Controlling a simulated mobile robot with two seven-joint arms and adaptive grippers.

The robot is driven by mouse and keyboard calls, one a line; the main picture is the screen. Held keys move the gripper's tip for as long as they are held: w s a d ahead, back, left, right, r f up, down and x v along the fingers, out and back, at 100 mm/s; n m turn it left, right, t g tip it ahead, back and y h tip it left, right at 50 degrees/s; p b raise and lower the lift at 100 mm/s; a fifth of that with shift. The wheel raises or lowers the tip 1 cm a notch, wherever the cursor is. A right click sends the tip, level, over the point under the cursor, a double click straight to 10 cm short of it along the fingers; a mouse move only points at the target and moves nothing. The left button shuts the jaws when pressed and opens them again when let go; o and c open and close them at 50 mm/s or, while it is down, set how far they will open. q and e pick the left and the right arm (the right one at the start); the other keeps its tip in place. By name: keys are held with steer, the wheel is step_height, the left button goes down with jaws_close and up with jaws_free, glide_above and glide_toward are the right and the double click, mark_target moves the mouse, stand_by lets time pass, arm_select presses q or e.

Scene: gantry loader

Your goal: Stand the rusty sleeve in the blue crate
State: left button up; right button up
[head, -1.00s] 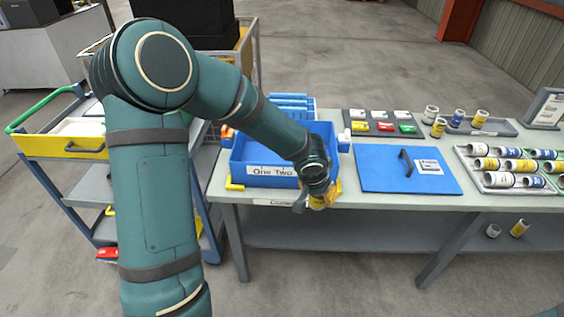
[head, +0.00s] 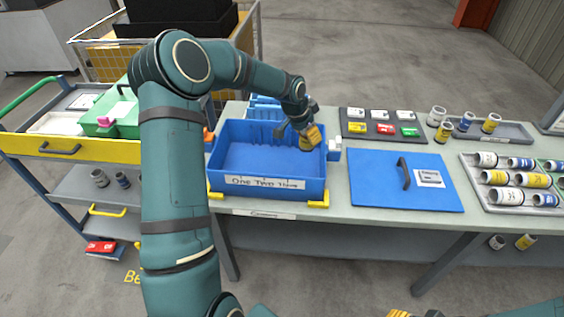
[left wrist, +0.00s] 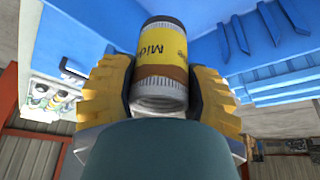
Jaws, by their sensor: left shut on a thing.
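The blue crate (head: 265,187) stands open on the table, with a "One Two" label on its front wall. Its visible floor looks bare. My left gripper (head: 306,132) is over the crate's back right part. In the left wrist view the gripper (left wrist: 162,88) is shut on a sleeve (left wrist: 162,50) with a yellow label and a brown, rusty-looking band, held between the yellow finger pads. I cannot tell whether the sleeve touches the crate floor. A yellow part at the bottom edge of the head view looks like my right gripper (head: 402,313); its fingers are mostly cut off.
A blue lid panel (head: 430,195) with a dark handle lies right of the crate. A trolley (head: 100,152) stands left.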

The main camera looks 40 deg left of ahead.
arm_select(q)
steer(key=shift+x, duration=1.15)
steer(key=f, duration=0.2)
steer(key=f+b, duration=0.1)
steer(key=f, duration=0.5)
steer(key=shift+s+a+f, duration=0.1)
steer(key=shift+s+f, duration=0.15)
steer(key=shift+w+f, duration=0.15)
steer(key=shift+f, duration=0.2)
arm_select(e)
steer(key=shift+f, duration=0.95)
arm_select(q)
steer(key=shift+b, duration=0.3)
arm_select(e)
steer(key=shift+s, duration=0.1)
arm_select(q)
steer(key=shift+f, duration=0.1)
steer(key=o, duration=1.3)
arm_select(e)
steer(key=shift+f, duration=0.1)
